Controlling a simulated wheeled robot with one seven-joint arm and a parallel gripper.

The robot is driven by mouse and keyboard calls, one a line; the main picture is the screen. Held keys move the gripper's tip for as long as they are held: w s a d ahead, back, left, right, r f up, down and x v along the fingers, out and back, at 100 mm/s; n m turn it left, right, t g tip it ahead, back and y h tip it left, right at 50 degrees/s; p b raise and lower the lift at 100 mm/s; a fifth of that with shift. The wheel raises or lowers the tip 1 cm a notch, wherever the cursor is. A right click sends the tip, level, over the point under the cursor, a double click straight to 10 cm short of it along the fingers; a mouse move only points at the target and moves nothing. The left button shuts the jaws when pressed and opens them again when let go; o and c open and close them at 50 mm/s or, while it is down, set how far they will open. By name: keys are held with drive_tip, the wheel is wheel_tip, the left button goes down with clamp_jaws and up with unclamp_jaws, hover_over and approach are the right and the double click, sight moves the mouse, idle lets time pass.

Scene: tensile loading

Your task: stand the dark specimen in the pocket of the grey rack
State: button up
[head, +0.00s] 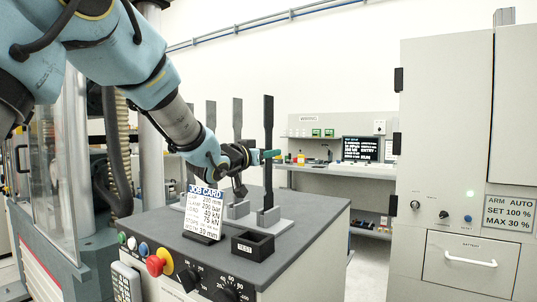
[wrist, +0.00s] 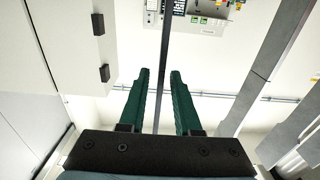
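The dark specimen (head: 268,115) stands upright at the right end of the grey rack (head: 284,226), its lower end at a grey pocket block (head: 268,215). How deep it sits is not clear. My gripper (head: 272,154) reaches in from the left at the specimen's middle. In the wrist view the green fingers of my gripper (wrist: 158,73) are apart, one on each side of the specimen (wrist: 164,45), which shows as a thin dark strip. Narrow gaps show beside the strip, so the fingers do not appear to clamp it.
Two more specimens, one in the middle (head: 237,115) and one at left (head: 211,113), stand beside it. A job card (head: 202,212) and a black open box (head: 252,244) are in front on the console top (head: 310,215). A grey cabinet (head: 445,150) is at the right.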

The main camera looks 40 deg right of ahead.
drive_tip(key=shift+o, duration=0.6)
drive_tip(key=shift+f, duration=0.2)
drive_tip(key=shift+a, duration=0.3)
drive_tip(key=b+v, duration=0.3)
drive_tip(key=v, duration=0.7)
drive_tip(key=shift+a+r, duration=0.1)
